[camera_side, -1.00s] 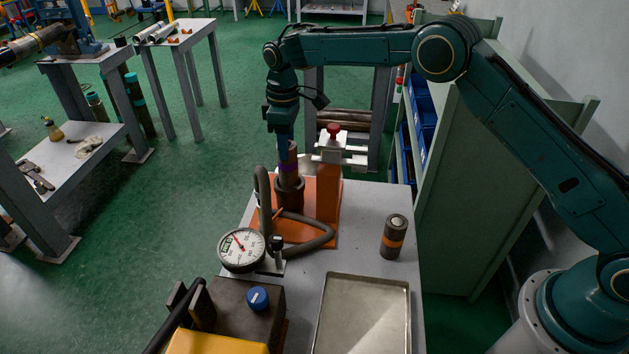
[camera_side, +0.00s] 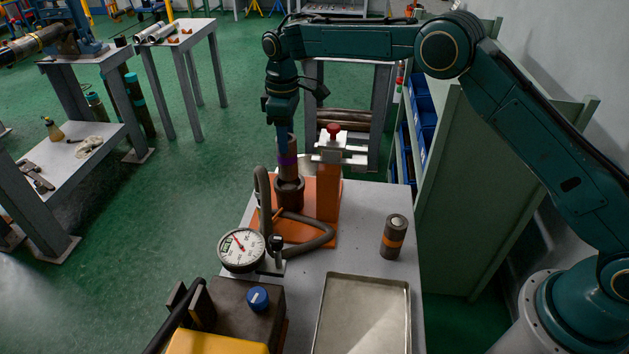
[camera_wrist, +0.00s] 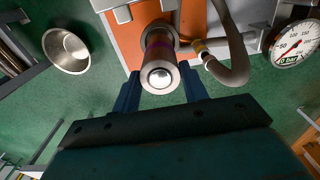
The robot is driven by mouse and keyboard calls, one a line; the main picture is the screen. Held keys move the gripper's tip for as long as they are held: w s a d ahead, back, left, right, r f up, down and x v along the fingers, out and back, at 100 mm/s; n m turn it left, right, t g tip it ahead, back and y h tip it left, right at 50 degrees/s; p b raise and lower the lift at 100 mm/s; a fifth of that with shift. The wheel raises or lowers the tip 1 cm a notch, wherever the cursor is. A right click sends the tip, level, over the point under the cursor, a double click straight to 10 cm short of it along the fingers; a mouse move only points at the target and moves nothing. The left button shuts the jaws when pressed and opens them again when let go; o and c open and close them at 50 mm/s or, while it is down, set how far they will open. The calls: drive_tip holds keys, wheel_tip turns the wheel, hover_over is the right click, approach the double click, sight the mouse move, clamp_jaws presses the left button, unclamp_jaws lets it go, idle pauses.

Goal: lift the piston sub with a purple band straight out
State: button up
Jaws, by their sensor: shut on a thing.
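The piston sub (camera_side: 289,167) is a dark brownish cylinder with a purple band. It stands upright at the dark round socket (camera_side: 289,193) on the orange base. Its lower end is hidden by the socket's rim, so I cannot tell how deep it sits. My gripper (camera_side: 286,142) is above the socket, pointing down and shut on the sub's upper part. In the wrist view the sub's shiny round end (camera_wrist: 160,79) shows between the two blue fingers, with the purple band (camera_wrist: 159,42) beyond it.
An orange post with a red-knobbed clamp (camera_side: 333,150) stands close right of the sub. A grey hose (camera_side: 263,200) loops in front, beside a gauge (camera_side: 241,250). A metal bowl (camera_wrist: 66,50) shows in the wrist view.

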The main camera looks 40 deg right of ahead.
drive_tip(key=shift+r, duration=0.6)
drive_tip(key=shift+a, duration=0.1)
idle(0.3)
